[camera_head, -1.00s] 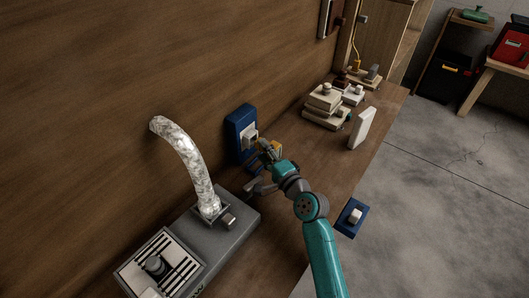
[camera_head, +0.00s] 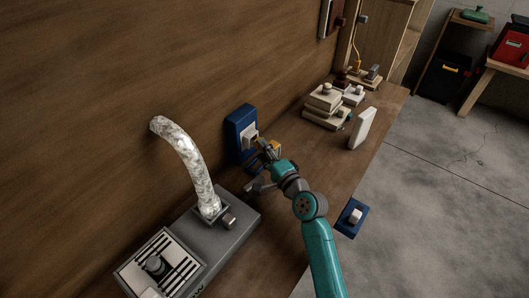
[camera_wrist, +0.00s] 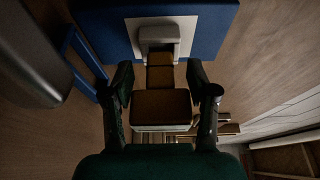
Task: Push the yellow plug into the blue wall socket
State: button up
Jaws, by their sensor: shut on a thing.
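The blue wall socket (camera_head: 240,128) stands on the wooden wall, with a white plate and a light grey socket block on its face. In the wrist view the blue panel (camera_wrist: 215,32) fills the top, with the grey socket block (camera_wrist: 159,35) at its middle. The yellow plug (camera_wrist: 161,104) looks brown-yellow there and sits between my gripper's fingers (camera_wrist: 162,92). Its narrow far end points at the socket block and appears to meet it; I cannot tell how deep it sits. In the head view my gripper (camera_head: 267,150) is shut on the plug just right of the socket.
A grey heater unit (camera_head: 225,240) with a silver hose (camera_head: 185,160) lies left of my arm. Stacked beige boxes (camera_head: 325,105) and a white upright block (camera_head: 362,128) stand farther back on the bench. A small blue switch box (camera_head: 352,217) is at the bench's right edge.

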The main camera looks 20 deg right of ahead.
jog(key=shift+w+a, duration=0.9)
jog(key=shift+w, duration=0.3)
jog(key=o, duration=1.6)
jog(key=v, duration=1.2)
